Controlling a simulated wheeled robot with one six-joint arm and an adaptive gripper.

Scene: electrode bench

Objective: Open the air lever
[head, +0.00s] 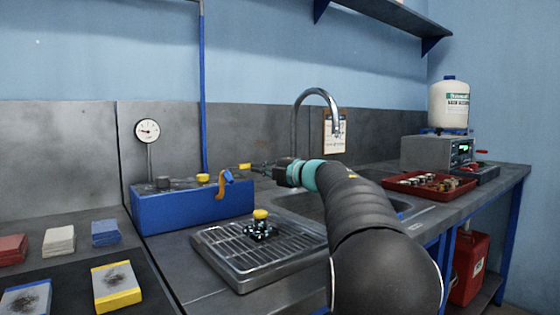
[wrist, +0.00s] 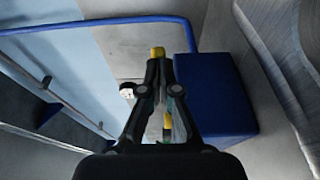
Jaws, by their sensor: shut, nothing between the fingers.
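My gripper (head: 256,168) reaches left from the right side of the head view, over the right end of the blue box (head: 190,208). In the wrist view my gripper (wrist: 157,64) has its fingertips together, with nothing held. A small yellow piece (head: 245,166) is right at the fingertips; the wrist view shows a yellow end (wrist: 158,52) just beyond them. I cannot tell if they touch. Which of these is the air lever is unclear. A second yellow bit (wrist: 167,125) shows between the finger links.
A blue pipe (head: 203,90) rises behind the box, beside a round gauge (head: 147,130). A yellow knob (head: 203,178) sits on the box. A metal drain tray (head: 250,272) stands in front with a yellow-topped part. The faucet (head: 318,93) and sink are behind my arm.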

